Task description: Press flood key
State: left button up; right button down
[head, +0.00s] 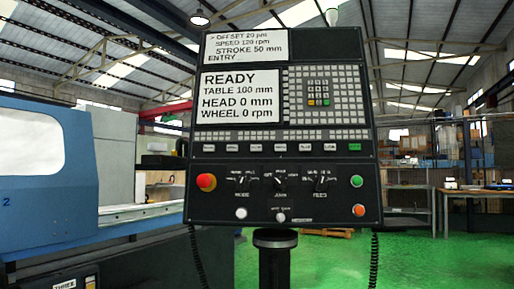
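The control panel (268,174) of the grinder faces me, upright on a dark post, in the middle of the head view. A row of small labelled keys (279,147) runs below its screens. Most of these keys are pale, and the one at the right end is green (354,146). Their labels are too small to read, so I cannot tell which is the flood key. The upper right of the panel has a dense keypad (340,95). The lower screen (238,97) reads READY, table 100 mm, head 0 mm, wheel 0 rpm. Neither gripper is in view.
A red emergency stop knob (206,182), three rotary dials and round buttons sit on the panel's lower part. Coiled cables hang at both sides. The blue grinder body (60,185) stands at left. Green floor (335,258) is open at right, with a workbench (475,192) behind.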

aim_at(253, 148)
jog(key=i+j, duration=0.25)
jog(key=j, duration=0.15)
jog(key=i+j, duration=0.2)
jog(key=j, duration=0.2)
jog(key=i+j, duration=0.25)
jog(key=j, duration=0.15)
